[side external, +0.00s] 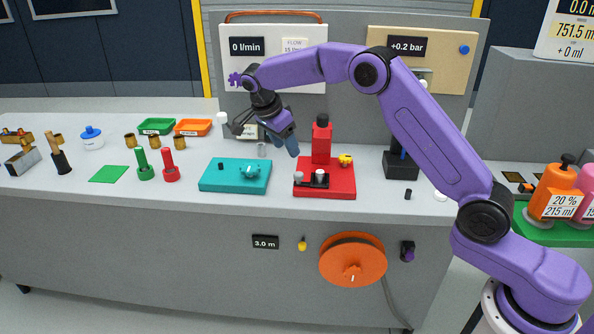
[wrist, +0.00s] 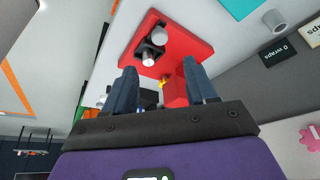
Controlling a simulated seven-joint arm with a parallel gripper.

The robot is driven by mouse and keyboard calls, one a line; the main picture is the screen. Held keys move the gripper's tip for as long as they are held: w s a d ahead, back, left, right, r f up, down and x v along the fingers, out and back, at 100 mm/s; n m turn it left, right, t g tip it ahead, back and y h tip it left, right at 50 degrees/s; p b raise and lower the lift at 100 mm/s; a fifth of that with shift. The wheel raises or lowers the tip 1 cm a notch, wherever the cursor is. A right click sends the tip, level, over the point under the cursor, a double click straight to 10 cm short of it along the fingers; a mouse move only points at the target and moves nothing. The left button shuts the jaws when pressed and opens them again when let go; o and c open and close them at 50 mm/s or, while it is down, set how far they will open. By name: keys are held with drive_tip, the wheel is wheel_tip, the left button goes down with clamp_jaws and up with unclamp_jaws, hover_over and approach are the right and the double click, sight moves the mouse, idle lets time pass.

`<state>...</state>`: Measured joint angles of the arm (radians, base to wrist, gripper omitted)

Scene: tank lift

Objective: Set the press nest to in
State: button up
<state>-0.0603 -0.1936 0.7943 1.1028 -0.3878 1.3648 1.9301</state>
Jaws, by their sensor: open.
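The press is a red base (side external: 338,190) with an upright red column (side external: 321,142), on the bench right of centre. On the base's front left sits a black part (side external: 319,180) with two pale round knobs, which looks like the nest; I cannot tell its position. A small yellow part (side external: 345,160) is at the column's right. In the wrist view the red base (wrist: 195,45), the black part (wrist: 148,52) and the pale knobs show ahead of my fingers. My gripper (side external: 288,146) is open and empty, above the bench just left of the column; its two fingers (wrist: 160,88) are apart.
A teal block (side external: 235,178) lies left of the press. Green (side external: 144,166) and red (side external: 170,167) pegs stand farther left. A black stand (side external: 401,165) is to the right. A panel with gauges (side external: 275,55) rises behind. An orange wheel (side external: 352,262) is on the bench front.

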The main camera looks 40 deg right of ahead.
sight(299, 174)
drive_tip(key=x, duration=1.1)
drive_tip(key=shift+a, duration=0.1)
